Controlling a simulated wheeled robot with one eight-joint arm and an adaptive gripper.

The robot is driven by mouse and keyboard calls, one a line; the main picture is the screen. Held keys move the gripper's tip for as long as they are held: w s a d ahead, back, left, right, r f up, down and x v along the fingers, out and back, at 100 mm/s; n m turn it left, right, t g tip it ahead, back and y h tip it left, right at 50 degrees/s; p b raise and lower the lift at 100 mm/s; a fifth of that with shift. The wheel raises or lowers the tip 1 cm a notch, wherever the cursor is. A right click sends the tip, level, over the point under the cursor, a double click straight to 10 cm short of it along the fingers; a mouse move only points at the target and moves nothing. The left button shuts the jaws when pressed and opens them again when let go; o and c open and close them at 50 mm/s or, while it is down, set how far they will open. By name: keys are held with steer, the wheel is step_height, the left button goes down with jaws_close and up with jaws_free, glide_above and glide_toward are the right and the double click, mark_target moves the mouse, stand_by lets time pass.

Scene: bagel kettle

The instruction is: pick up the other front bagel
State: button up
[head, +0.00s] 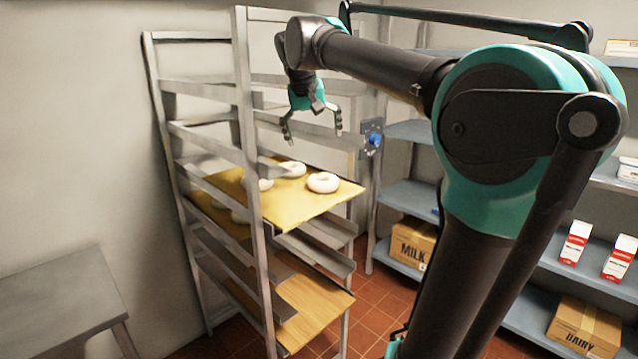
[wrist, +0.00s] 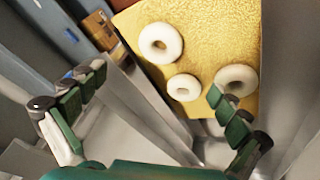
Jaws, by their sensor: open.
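Three pale ring-shaped bagels lie on a yellow board (head: 290,206) in the metal rack. One bagel (head: 323,182) is near the board's right edge, another (head: 291,168) lies behind it to the left, and a third (head: 265,184) is partly hidden by a rack post. All three show in the wrist view: one at upper left (wrist: 160,43), a smaller-looking one below it (wrist: 184,87) and one at right (wrist: 237,79). My gripper (head: 313,132) is open and empty, above the board and apart from the bagels. Its spread fingers (wrist: 155,90) frame the wrist view's lower half.
The rack's upright post (head: 244,110) and side rails stand close to the board. A lower board (head: 205,207) holds more bagels, partly hidden. Shelves with a milk box (head: 412,240) and cartons stand at right. A grey table (head: 60,300) is at lower left.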

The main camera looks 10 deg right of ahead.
mark_target(322, 179)
steer(key=x, duration=1.7)
steer(key=shift+w+f, duration=0.15)
steer(key=shift+f, duration=0.05)
steer(key=c, duration=1)
steer(key=shift+r, duration=0.15)
